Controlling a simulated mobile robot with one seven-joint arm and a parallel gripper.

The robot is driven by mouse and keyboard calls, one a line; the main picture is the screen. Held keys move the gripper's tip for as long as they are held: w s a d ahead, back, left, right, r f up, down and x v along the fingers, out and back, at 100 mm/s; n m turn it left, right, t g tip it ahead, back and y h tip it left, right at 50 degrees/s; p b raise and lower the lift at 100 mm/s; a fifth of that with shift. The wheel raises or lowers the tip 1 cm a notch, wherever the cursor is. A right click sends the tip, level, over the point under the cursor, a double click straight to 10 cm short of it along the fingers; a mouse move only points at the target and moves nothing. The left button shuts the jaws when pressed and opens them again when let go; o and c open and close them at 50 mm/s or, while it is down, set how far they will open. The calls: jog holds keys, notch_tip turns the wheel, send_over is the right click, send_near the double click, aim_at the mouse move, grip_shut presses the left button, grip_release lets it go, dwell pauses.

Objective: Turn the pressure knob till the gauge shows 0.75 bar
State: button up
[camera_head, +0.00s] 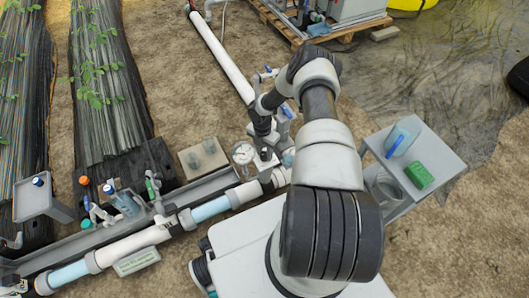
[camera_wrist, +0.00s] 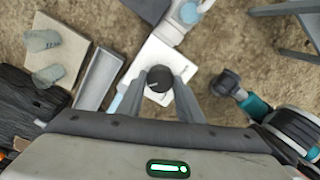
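The pressure knob (camera_wrist: 160,79) is a dark round cap with a pale mark on its top, seen from above in the wrist view. My gripper (camera_wrist: 160,86) points down at it, with one grey finger on each side. The fingertips are very close to the knob's sides; I cannot tell whether they touch it. In the head view my gripper (camera_head: 266,153) is low over the pipe, beside the gauge, and the knob is hard to make out there. The gauge (camera_head: 242,153) has a round white dial just left of my gripper; its reading is too small to make out.
A white and blue pipe (camera_head: 210,208) runs along the channel below the gauge. A grey side table (camera_head: 450,160) at right holds a green block (camera_head: 419,175). A valve with a green handle (camera_head: 151,187) stands farther left.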

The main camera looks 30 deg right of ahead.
aim_at(264, 152)
jog(key=shift+m, duration=0.4)
jog(key=m, duration=0.2)
jog(key=shift+m, duration=2.2)
jog(key=o, duration=1.1)
jog(key=shift+c, duration=0.2)
jog(key=shift+r, duration=0.15)
notch_tip(264, 152, up, 17)
jog(key=p, duration=0.4)
jog(key=shift+w+d+p, duration=0.15)
jog(key=shift+w+p, duration=0.2)
jog(key=shift+w, duration=0.1)
